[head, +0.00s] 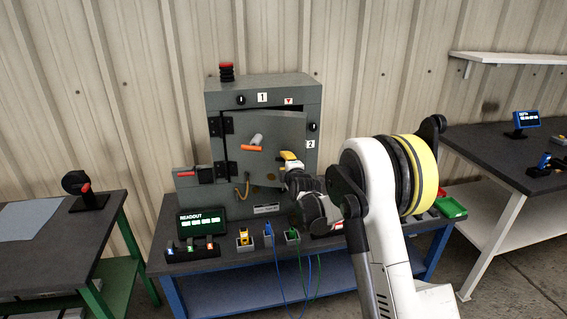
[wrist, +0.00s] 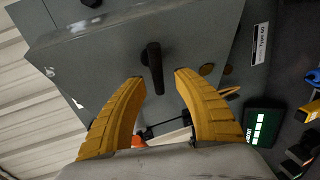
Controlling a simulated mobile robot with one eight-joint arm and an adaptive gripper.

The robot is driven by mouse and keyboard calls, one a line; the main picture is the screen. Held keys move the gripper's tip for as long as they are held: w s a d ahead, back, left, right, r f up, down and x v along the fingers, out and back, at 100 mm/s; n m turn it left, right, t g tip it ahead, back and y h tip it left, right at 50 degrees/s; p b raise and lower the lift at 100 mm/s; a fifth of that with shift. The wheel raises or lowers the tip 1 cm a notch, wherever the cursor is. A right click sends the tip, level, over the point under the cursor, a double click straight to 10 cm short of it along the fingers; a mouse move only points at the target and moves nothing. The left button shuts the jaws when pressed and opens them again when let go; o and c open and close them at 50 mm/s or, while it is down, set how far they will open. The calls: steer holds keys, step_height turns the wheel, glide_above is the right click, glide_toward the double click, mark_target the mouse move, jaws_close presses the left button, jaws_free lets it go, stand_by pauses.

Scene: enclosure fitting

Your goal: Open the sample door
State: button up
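The grey enclosure (head: 262,92) stands on the blue-framed bench. Its grey sample door (head: 245,165) has black hinges on the left. A dark gap shows by the hinge side, but I cannot tell how far the door stands from its frame. In the wrist view a black handle (wrist: 154,68) sticks out from the grey door surface (wrist: 105,62). My gripper (wrist: 160,78) is open, with its yellow fingertips on either side of the handle's lower end; contact is not clear. In the head view my gripper (head: 291,160) is in front of the door's right part and hides the handle.
A grey cylinder and an orange bar (head: 253,148) stick out at the door's middle. The readout (head: 202,221) and several plugs with cables stand along the bench front. A green tray (head: 450,207) is at the right end.

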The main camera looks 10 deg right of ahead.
steer(key=s+r, duration=0.2)
steer(key=s, duration=0.8)
steer(key=shift+s, duration=0.35)
steer(key=shift+d, duration=0.1)
